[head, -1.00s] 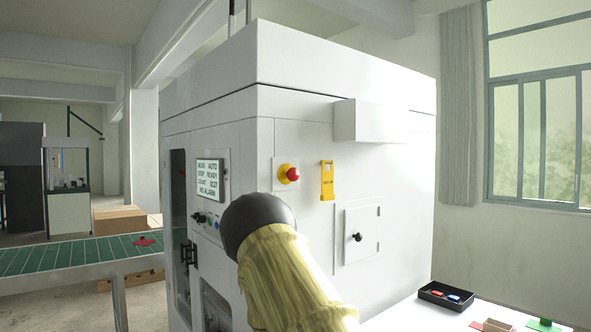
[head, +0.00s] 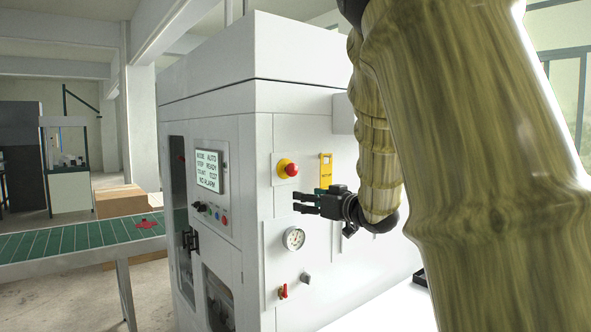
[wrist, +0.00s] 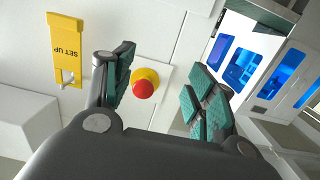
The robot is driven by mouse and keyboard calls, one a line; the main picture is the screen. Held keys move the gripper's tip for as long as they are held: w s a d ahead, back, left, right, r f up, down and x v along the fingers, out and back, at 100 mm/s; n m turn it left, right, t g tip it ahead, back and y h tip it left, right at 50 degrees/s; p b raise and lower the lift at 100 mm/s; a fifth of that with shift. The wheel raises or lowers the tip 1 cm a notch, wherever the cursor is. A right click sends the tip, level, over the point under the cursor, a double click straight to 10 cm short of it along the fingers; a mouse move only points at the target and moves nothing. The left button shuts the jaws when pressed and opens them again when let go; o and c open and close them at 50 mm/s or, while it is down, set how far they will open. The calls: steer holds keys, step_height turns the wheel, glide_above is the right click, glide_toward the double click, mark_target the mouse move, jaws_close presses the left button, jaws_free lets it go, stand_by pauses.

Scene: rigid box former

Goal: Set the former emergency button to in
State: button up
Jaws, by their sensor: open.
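The emergency button (head: 287,169) is a red mushroom head on a yellow ring, set on a pale plate on the white machine (head: 297,130). My gripper (head: 297,202) is just below and slightly right of the button in the head view, with its fingers pointing left. In the wrist view the button (wrist: 144,86) shows between the two open fingers, nearer the left one. My gripper (wrist: 160,90) is open with nothing between its pads at the tips. I cannot tell the exact gap to the button or whether it is pressed.
A yellow "SET UP" tag (wrist: 66,48) hangs beside the button. A gauge (head: 293,238) and a red-handled valve (head: 284,291) sit lower on the panel. A display (head: 210,171) with small buttons is at left. A green conveyor (head: 70,240) runs off left.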

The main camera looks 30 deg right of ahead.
glide_toward(294, 170)
steer(key=s, duration=0.1)
steer(key=shift+t, duration=0.4)
steer(key=w+p, duration=0.1)
steer(key=w, duration=0.2)
steer(key=w+p, duration=0.2)
steer(key=w, duration=0.2)
steer(key=w+p, duration=0.1)
steer(key=w, duration=0.2)
steer(key=shift+w+a+f+p, duration=0.25)
steer(key=shift+f+p, duration=0.05)
steer(key=shift+f, duration=0.1)
steer(key=shift+c, duration=0.2)
